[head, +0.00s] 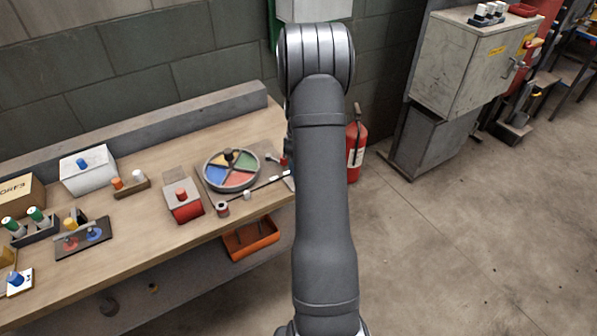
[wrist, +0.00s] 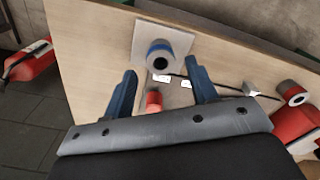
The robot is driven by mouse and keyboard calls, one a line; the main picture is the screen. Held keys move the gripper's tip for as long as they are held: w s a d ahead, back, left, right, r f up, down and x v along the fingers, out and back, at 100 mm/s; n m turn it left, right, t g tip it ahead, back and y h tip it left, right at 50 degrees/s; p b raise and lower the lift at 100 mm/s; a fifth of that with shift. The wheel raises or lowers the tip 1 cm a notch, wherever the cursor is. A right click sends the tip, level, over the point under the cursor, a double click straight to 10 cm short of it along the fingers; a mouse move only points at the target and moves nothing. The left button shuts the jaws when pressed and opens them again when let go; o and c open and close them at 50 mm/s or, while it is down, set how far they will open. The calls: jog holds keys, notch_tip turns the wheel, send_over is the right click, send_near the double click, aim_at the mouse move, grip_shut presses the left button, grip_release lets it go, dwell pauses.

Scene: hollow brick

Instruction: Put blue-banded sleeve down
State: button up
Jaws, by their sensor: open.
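The blue-banded sleeve (wrist: 160,58) stands on a pale square plate (wrist: 136,45) on the bench in the wrist view. Its open end and dark hole face the camera. My gripper (wrist: 162,78) is open, with its two blue fingers spread. In the picture the sleeve lies just beyond the fingertips, between their lines, and neither finger visibly touches it. In the head view my arm hides the gripper, and I cannot make out this sleeve there.
A red cylinder (wrist: 153,101) shows between the fingers. A dark cable with white pieces (wrist: 250,88) runs right towards a red-and-grey ring (wrist: 293,94). A fire extinguisher (head: 356,146) stands beyond the bench end. A colored dial (head: 231,170) sits left of my arm.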

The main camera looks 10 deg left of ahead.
notch_tip(320, 180, up, 7)
jog(key=shift+r, duration=0.2)
dwell(0.3)
jog(key=shift+f, duration=4.15)
